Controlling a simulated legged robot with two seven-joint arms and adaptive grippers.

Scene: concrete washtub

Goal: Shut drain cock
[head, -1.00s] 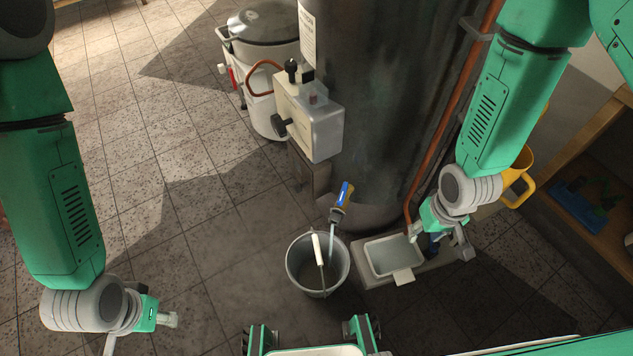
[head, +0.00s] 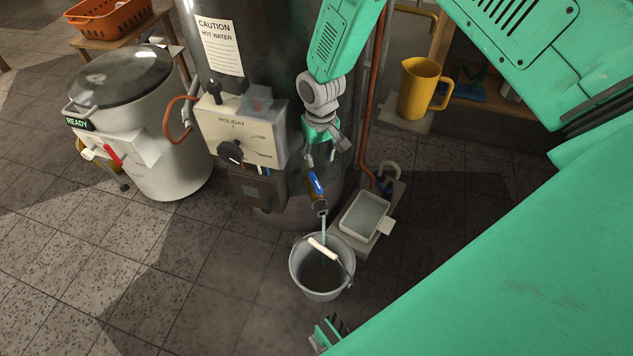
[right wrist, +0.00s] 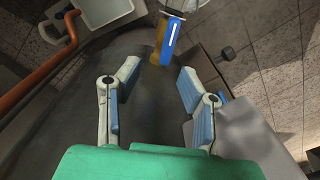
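The drain cock (head: 319,202) is a brass tap with a blue lever (head: 316,184), low on the front of the dark boiler cylinder (head: 370,85). A thin stream of water falls from it into a grey bucket (head: 297,262) with a white grip on its handle. My right gripper (head: 321,157) is just above the lever, pointing down. In the right wrist view the gripper (right wrist: 158,74) is open, its blue-padded fingers apart and empty. The blue lever (right wrist: 172,40) lies just beyond the fingertips, towards the right finger.
A control box (head: 240,135) with a black knob sits left of my gripper. A copper pipe (head: 369,100) and a shallow basin (head: 364,215) are to the right. A yellow jug (head: 419,88) stands behind them. A white boiler (head: 150,165) stands at left.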

